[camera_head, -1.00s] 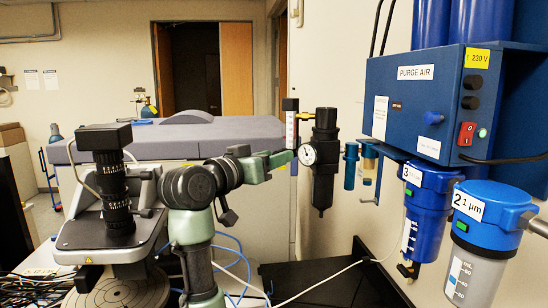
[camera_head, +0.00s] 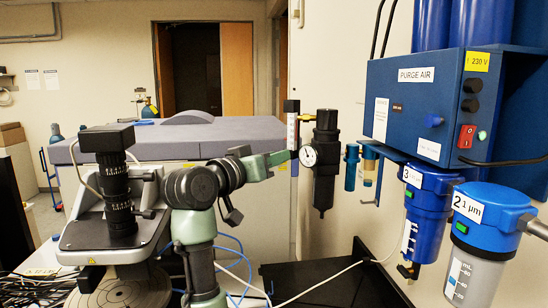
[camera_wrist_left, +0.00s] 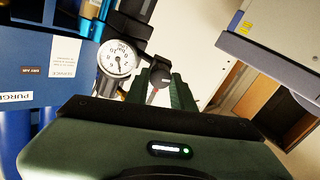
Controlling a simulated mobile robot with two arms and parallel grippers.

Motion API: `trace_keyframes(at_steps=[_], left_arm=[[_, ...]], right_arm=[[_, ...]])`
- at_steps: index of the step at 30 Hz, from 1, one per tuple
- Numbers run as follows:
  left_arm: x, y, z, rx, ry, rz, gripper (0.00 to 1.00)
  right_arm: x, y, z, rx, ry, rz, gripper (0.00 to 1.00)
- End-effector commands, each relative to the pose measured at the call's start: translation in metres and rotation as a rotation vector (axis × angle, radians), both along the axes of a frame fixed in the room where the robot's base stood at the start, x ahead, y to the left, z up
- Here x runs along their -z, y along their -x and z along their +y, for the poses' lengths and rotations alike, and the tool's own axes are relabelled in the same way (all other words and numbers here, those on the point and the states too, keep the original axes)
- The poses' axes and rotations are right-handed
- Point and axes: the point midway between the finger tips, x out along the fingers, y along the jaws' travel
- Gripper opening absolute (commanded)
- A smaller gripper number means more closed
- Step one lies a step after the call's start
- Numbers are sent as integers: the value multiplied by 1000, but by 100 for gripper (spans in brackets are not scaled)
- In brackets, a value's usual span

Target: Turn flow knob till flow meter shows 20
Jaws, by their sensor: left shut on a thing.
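The flow meter (camera_head: 291,125) is a slim upright tube with a pale scale and a dark top, beside the black filter-regulator. Its reading is too small to tell. My left gripper (camera_head: 288,157) is at the lower end of the meter. In the left wrist view, the dark round flow knob (camera_wrist_left: 160,76) sits between the green fingers of my left gripper (camera_wrist_left: 162,90), which are shut on it. The fingers hide part of the knob. My right gripper is not in view.
A round white pressure gauge (camera_head: 308,156) on the black filter-regulator (camera_head: 324,165) is close beside my left gripper; the gauge also shows in the left wrist view (camera_wrist_left: 117,60). The blue purge air box (camera_head: 415,105) is at right. A microscope (camera_head: 115,190) stands at left.

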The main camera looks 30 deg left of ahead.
Motion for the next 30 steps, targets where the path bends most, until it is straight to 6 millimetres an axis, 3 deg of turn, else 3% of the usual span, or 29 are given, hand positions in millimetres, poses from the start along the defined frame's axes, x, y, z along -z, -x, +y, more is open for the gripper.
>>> trace_keyframes(at_steps=[15, 30], left_arm=[[1, -1, 0, 1, 325, 49, 0], [2, -1, 0, 2, 408, 62, 0]], right_arm=[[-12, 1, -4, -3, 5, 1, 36], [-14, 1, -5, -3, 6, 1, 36]])
